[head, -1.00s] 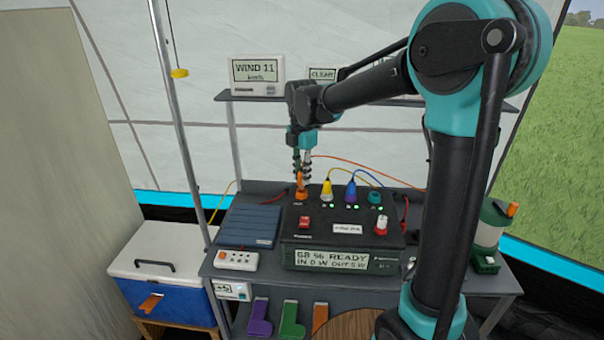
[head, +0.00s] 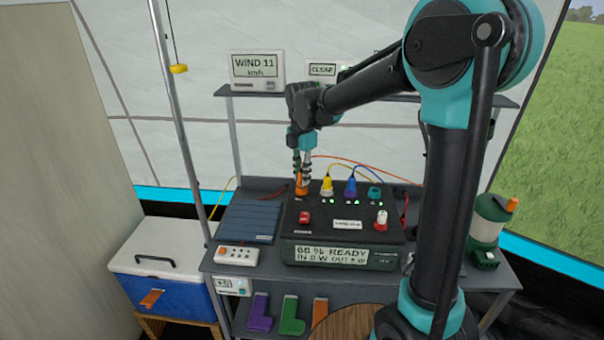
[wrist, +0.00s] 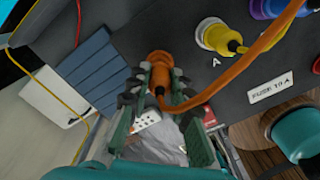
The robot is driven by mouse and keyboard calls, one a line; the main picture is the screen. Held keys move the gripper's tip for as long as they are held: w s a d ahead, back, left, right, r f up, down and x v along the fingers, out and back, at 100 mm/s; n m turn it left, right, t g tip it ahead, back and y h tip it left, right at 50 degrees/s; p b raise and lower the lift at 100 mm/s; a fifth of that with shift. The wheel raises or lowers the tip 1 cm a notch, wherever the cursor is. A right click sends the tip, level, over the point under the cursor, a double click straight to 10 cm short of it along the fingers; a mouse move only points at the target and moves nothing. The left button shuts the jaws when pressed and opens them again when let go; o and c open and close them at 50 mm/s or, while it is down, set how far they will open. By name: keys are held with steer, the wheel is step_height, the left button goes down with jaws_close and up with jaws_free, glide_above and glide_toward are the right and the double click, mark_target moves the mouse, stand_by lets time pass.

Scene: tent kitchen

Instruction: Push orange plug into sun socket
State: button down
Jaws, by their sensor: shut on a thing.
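The orange plug (head: 301,191) stands upright at the left end of the row of sockets on the dark power box (head: 345,230). The box hides its lower end, so I cannot tell how deep it sits in the socket. My gripper (head: 302,178) points down from above and is shut on the orange plug. In the wrist view the orange plug (wrist: 160,70) shows between the fingers of my gripper (wrist: 158,82), with its orange cable curving away to the upper right. The sun socket itself is hidden under the plug.
A yellow plug (head: 327,187) and a blue plug (head: 350,188) stand to the right, then a teal socket or plug (head: 375,192). A red switch (head: 304,217) is in front. A blue solar panel (head: 248,222) lies left of the box.

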steer(key=shift+f, duration=0.4)
steer(key=c, duration=1.3)
jaws_free()
